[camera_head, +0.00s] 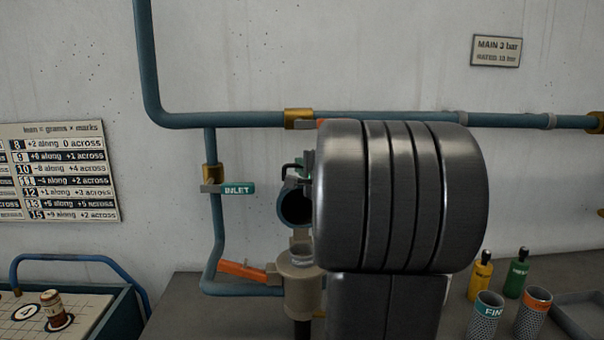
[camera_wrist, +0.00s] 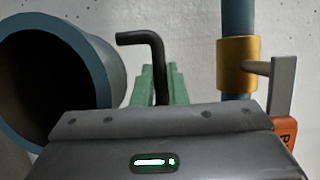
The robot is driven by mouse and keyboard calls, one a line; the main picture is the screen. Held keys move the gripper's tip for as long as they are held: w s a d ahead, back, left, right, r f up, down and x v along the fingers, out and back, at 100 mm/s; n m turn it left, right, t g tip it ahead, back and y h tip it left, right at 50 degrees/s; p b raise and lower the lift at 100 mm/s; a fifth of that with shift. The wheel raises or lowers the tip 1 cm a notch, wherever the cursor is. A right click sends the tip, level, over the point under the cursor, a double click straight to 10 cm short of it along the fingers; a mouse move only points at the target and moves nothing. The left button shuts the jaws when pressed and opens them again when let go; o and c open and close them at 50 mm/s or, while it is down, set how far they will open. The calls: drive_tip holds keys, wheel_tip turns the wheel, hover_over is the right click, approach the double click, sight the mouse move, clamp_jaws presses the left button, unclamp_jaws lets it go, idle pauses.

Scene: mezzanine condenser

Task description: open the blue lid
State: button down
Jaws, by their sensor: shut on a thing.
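The blue lid (camera_head: 294,207) is raised above a beige pot (camera_head: 302,287) left of my arm. Its dark, hollow mouth faces the head camera, and it stands tilted clear of the pot's top. In the wrist view the lid (camera_wrist: 105,62) fills the left side as a wide blue rim around a dark inside. A black bent handle (camera_wrist: 157,55) stands beside it. My gripper (camera_wrist: 157,78) has green fingers shut on this handle. In the head view my arm hides most of the gripper.
A blue pipe (camera_head: 235,119) with brass collars runs along the wall. A green INLET tag (camera_head: 238,188) and an orange lever (camera_head: 242,270) are at left. Bottles (camera_head: 481,278) and mesh cups (camera_head: 486,318) stand at right. A board tray (camera_head: 125,318) is at lower left.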

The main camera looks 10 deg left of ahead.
drive_tip(key=c, duration=1.5)
unclamp_jaws()
drive_tip(key=shift+o, duration=0.2)
drive_tip(key=shift+s+d, duration=0.1)
drive_tip(key=b+v, duration=0.2)
drive_tip(key=v, duration=1.1)
drive_tip(key=shift+s+d, duration=0.2)
drive_tip(key=shift+s, duration=0.05)
drive_tip(key=p+x, duration=0.2)
drive_tip(key=x, duration=1.2)
drive_tip(key=shift+a, duration=0.1)
drive_tip(key=shift+p, duration=0.3)
